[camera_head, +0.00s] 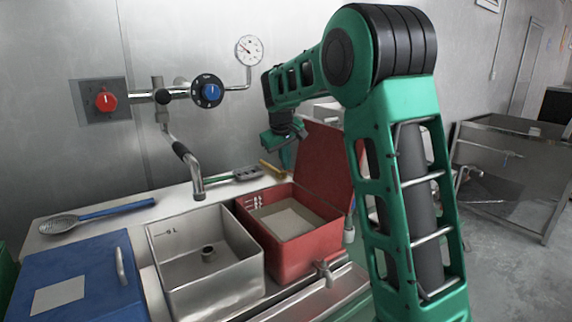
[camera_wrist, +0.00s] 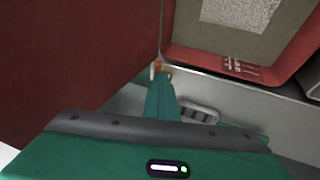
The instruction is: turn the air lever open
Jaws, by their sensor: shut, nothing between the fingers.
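No part is clearly marked as the air lever. A small yellow handle (camera_head: 272,168) lies at the back edge of the red box and may be it; I cannot be sure. My gripper (camera_head: 290,156) is low behind the red box, beside its raised lid, close to the yellow handle. In the wrist view my gripper (camera_wrist: 160,82) is shut and empty, and a small orange-brown piece (camera_wrist: 160,66) shows at its tip. I cannot tell whether they touch.
The red box (camera_head: 318,262) has its lid (camera_head: 328,160) raised close beside my gripper. A metal basin (camera_head: 205,287) and blue box (camera_head: 75,290) stand left. A red knob (camera_head: 106,101), blue dial (camera_head: 211,91) and gauge (camera_head: 249,50) are on the wall pipe.

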